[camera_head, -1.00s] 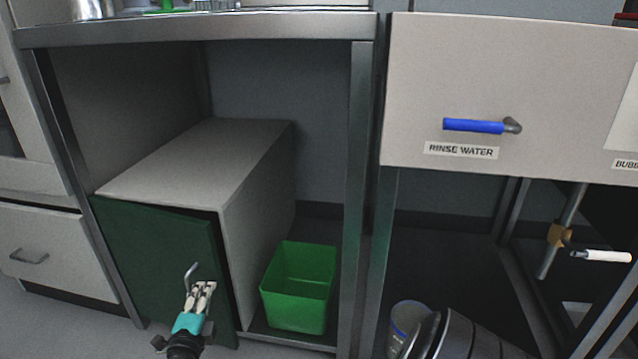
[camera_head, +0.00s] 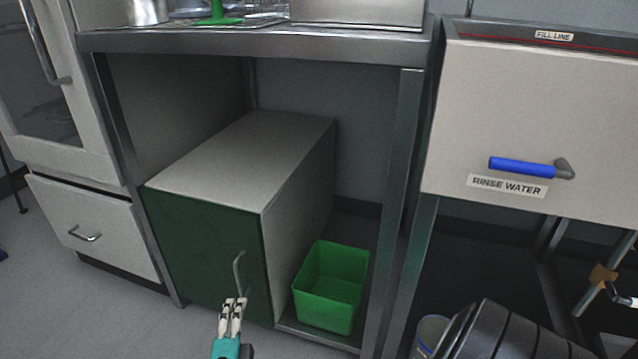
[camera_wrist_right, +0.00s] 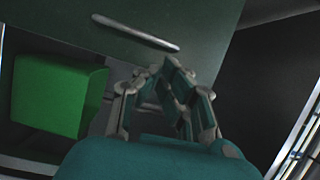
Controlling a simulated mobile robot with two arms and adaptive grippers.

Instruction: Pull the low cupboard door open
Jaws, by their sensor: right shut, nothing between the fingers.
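The low cupboard is a grey box with a dark green door (camera_head: 195,245) under the metal bench. The door looks flush with the box front. Its upright metal bar handle (camera_head: 238,272) is near the door's right edge. My right gripper (camera_head: 234,302) is shut and empty, its fingertips just below the handle in the head view. In the right wrist view the handle (camera_wrist_right: 136,33) lies beyond the fingertips (camera_wrist_right: 160,75), with a visible gap between them. The green door (camera_wrist_right: 195,20) fills the top there. My left gripper is not in view.
A green bin (camera_head: 330,287) stands right of the cupboard, close to the gripper. The bench's metal leg (camera_head: 397,190) is further right. A white drawer unit (camera_head: 95,225) stands left. A dark cylinder (camera_head: 500,335) is at the lower right. Floor left of the gripper is clear.

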